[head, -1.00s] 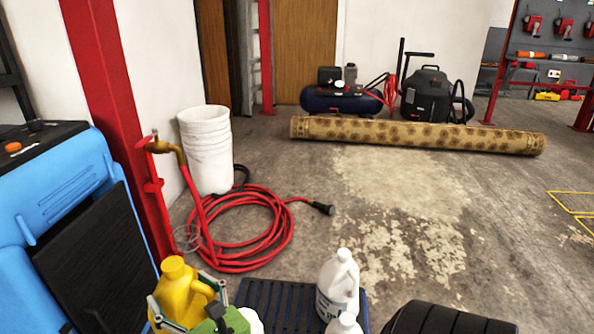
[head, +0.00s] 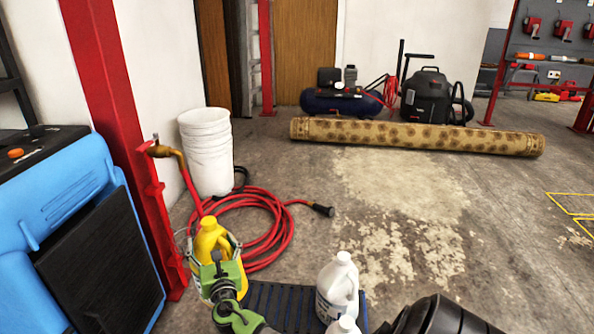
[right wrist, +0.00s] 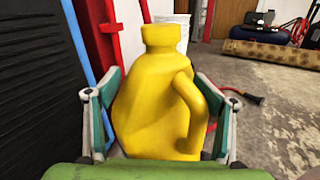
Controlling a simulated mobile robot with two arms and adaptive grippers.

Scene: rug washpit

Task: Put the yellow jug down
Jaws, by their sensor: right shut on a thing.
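The yellow jug (head: 211,238) is at the lower left of the head view, beside the dark slatted platform (head: 268,305) and in front of the red hose. My right gripper (head: 218,266) is shut on it, with one finger on each side of its body. In the right wrist view the jug (right wrist: 160,105) stands upright between the fingers, its handle to the right. Its base is hidden, so I cannot tell whether it touches anything below. My left gripper is not in view.
White jugs (head: 338,285) stand on the platform's right side. A coiled red hose (head: 270,228) and stacked white buckets (head: 206,150) lie beyond the yellow jug. A blue machine (head: 75,225) and a red post (head: 125,120) are at left. A rolled rug (head: 415,136) lies farther back on open floor.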

